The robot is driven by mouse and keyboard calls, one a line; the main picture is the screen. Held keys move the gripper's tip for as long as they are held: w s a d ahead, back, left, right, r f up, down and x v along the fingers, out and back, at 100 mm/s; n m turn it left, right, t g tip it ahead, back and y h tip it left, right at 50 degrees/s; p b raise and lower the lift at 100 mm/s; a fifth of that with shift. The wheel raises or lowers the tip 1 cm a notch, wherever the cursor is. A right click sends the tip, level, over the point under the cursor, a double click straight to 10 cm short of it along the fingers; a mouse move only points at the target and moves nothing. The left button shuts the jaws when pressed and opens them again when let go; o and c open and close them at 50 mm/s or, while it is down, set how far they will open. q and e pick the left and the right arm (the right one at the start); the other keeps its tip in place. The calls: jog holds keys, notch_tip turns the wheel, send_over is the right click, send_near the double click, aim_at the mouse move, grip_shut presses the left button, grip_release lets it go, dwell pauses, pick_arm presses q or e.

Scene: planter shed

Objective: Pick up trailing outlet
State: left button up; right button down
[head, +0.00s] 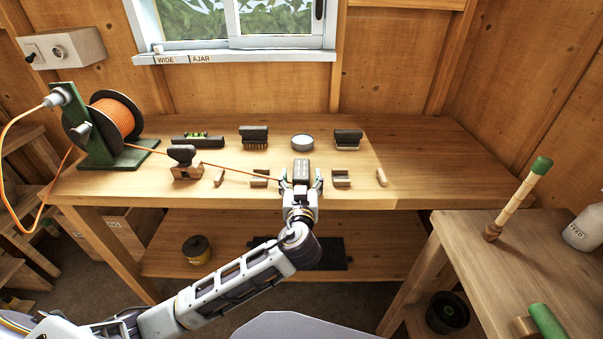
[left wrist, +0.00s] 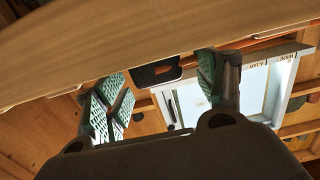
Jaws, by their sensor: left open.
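The trailing outlet (head: 302,168) is a small dark block on the workbench, with an orange cord (head: 235,170) running left from it to a reel. My left gripper (head: 301,186) is at the bench's front edge, open, with its fingers reaching toward the outlet's near end from either side. In the left wrist view a dark block (left wrist: 156,73), apparently the outlet, shows between the open fingers (left wrist: 162,88), and a gap is visible on both sides. Whether a finger touches it cannot be told. My right gripper is not in view.
The cable reel (head: 112,122) stands at the bench's left. A side table (head: 490,270) is at the right. The bench's right end is clear.

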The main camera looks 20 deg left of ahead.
aim_at(302, 159)
pick_arm(q)
jog(key=shift+w, duration=0.15)
jog(key=shift+x, duration=2.45)
jog(key=c, duration=1.2)
